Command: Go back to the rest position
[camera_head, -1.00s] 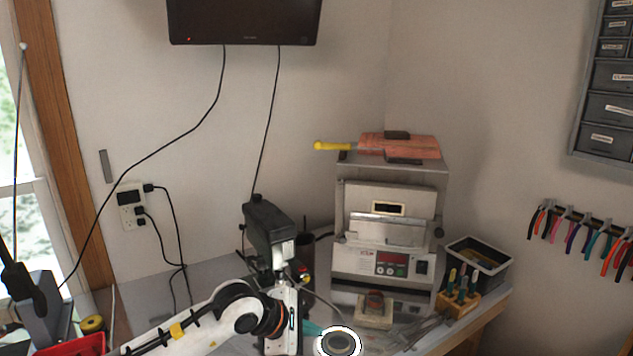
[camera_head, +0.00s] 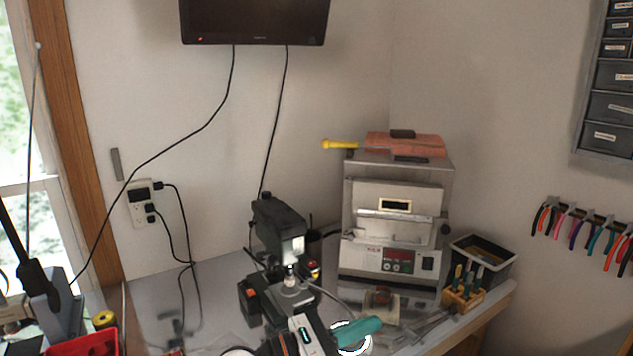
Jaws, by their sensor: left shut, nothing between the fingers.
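My left gripper (camera_head: 296,322) is at the bottom centre, in front of the small black bench machine (camera_head: 278,226). It is shut and empty, apart from the furnace and the tools. Its dark body with a small lit label shows, but its fingertips are hard to make out against the machine. Most of my left arm is below the picture's edge. My right gripper is not in view.
A metal furnace (camera_head: 394,231) stands on the grey bench (camera_head: 217,285). To its right are a black bin (camera_head: 496,263) and a wooden tool holder (camera_head: 463,298). A teal object (camera_head: 361,329) lies near the front, by a white ring. A red tray (camera_head: 84,345) is at lower left.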

